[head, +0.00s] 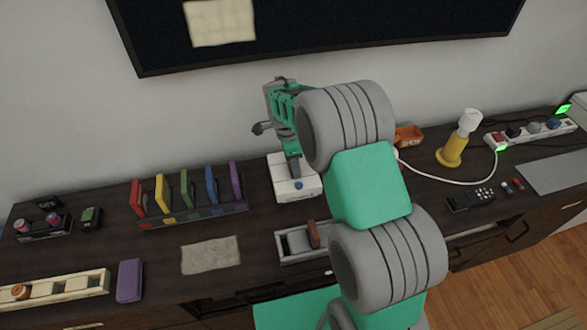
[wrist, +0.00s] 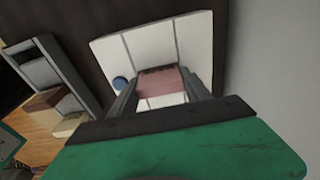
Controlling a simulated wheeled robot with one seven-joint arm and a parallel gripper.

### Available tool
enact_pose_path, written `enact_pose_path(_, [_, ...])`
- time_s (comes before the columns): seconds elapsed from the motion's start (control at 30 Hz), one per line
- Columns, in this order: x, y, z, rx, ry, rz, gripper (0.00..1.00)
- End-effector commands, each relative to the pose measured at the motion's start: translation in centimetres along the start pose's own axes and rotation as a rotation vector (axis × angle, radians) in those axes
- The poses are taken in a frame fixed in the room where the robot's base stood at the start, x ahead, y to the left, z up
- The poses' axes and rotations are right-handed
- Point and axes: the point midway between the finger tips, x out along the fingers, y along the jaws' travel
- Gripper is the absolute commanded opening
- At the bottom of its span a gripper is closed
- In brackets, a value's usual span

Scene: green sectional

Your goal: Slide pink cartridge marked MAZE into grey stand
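The pink cartridge (wrist: 160,82) is between the fingers of my gripper (wrist: 160,95) in the wrist view, and both fingers appear to press its sides. Dark marking shows along its top edge, too small to read. It is over the white box (wrist: 120,50) with a blue button; I cannot tell whether it touches the box. In the head view my gripper (head: 293,172) points down at the white box (head: 297,191) and the cartridge is hidden. A grey tray-like stand (head: 282,246) is in front of the box, partly behind my arm; it also shows in the wrist view (wrist: 68,72).
A brown block (head: 313,234) stands in the grey stand. A rack (head: 195,217) of coloured cartridges is to the left, with a cloth (head: 210,255) in front. A purple cartridge (head: 130,280) lies near a cream tray (head: 60,289). A yellow lamp (head: 453,150) and cable are right.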

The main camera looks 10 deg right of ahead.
Motion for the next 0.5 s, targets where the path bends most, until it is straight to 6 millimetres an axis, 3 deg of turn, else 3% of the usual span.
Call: enact_pose_path(0.5, [-0.05,-0.01,0.00,0.000,0.000,-0.001,0.16])
